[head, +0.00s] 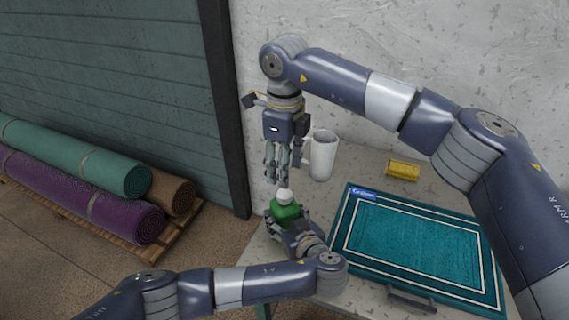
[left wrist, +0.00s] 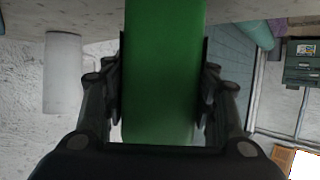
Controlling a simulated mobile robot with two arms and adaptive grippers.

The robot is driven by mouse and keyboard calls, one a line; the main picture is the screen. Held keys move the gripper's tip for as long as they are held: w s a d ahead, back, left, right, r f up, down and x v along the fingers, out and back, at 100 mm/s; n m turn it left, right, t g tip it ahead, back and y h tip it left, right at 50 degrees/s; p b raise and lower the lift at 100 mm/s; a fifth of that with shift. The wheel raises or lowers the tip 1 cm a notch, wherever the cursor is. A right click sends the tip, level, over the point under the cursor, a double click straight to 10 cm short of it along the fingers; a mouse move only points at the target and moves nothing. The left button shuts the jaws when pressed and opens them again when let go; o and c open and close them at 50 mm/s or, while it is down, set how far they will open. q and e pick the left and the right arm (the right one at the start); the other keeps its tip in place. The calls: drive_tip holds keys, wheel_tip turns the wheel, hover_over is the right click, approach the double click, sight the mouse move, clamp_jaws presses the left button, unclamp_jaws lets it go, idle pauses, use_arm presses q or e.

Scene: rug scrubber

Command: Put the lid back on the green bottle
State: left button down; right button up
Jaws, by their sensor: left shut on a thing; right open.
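The green bottle (head: 284,210) stands upright near the left edge of the table, with a white top (head: 284,195) on it that looks like the lid. I cannot tell how firmly it sits. My left gripper (head: 287,226) is shut around the bottle's body, low down. In the left wrist view the green body (left wrist: 163,70) fills the space between the fingers, and the bottle's top is not recognisable there. My right gripper (head: 277,178) is open, points down and hangs just above the white top, with nothing visible between its fingers.
A white mug-like container (head: 323,158) stands just right of my right gripper. A yellow brush or sponge (head: 403,170) lies at the back of the table. A teal rug (head: 415,245) covers the table's right part. Rolled rugs (head: 80,205) lie on a pallet at left.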

sight(284, 193)
drive_tip(key=shift+n, duration=0.3)
drive_tip(key=shift+f, duration=3.95)
drive_tip(key=c, duration=1.1)
clamp_jaws()
drive_tip(key=o, duration=1.2)
unclamp_jaws()
